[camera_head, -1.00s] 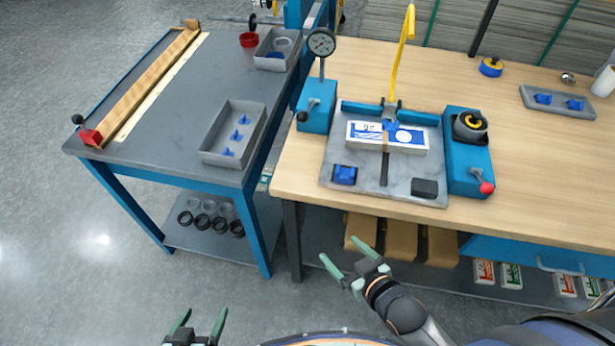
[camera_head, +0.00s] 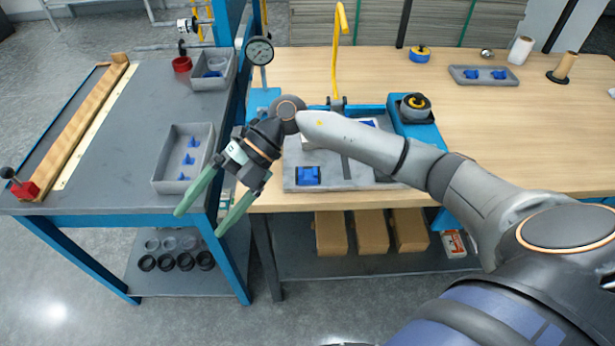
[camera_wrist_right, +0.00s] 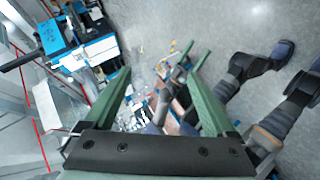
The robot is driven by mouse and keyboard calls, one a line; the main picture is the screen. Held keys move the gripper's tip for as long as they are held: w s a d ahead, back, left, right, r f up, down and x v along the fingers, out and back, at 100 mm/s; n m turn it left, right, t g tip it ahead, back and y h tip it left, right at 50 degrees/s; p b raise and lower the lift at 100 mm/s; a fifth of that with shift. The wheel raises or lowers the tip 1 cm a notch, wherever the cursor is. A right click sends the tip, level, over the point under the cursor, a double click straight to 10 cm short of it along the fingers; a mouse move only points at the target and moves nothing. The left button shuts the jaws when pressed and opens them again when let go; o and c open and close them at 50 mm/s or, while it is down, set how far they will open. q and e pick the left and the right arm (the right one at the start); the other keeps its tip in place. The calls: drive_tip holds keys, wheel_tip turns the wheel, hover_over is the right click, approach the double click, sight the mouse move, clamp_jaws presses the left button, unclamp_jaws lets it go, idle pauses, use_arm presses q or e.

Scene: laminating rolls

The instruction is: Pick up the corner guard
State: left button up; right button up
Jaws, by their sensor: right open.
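Small blue pieces (camera_head: 187,159) lie in the grey tray on the left table; I cannot tell for sure which piece is the corner guard. Another blue piece (camera_head: 307,175) sits on the grey plate on the wooden bench. My right gripper (camera_head: 200,223) is open and empty, in front of the grey tray's near right corner, its green fingers pointing down-left. Its fingers also frame the wrist view (camera_wrist_right: 157,72), with nothing between them close by. My left gripper is not in the head view; green finger-like parts in the wrist view are unclear.
The grey tray (camera_head: 158,181) stands near the left table's (camera_head: 110,140) right edge. My right forearm covers part of the plate (camera_head: 320,186) and bench. A second tray (camera_head: 456,76) with blue pieces is at the back of the bench. Black rings (camera_head: 165,262) lie on the lower shelf.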

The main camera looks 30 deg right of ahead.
drive_tip(key=w+d+h, duration=0.4)
drive_tip(key=d+h, duration=0.2)
drive_tip(key=d, duration=0.4)
wheel_tip(320, 180, up, 3)
drive_tip(key=m+t+h+b, duration=0.1)
drive_tip(key=m+t+h, duration=0.1)
drive_tip(key=m+h, duration=0.3)
hover_over(308, 172)
drive_tip(key=n, duration=0.1)
drive_tip(key=shift+h, duration=0.4)
wheel_tip(308, 172, down, 12)
drive_tip(key=shift+r, duration=0.2)
drive_tip(key=c, duration=0.9)
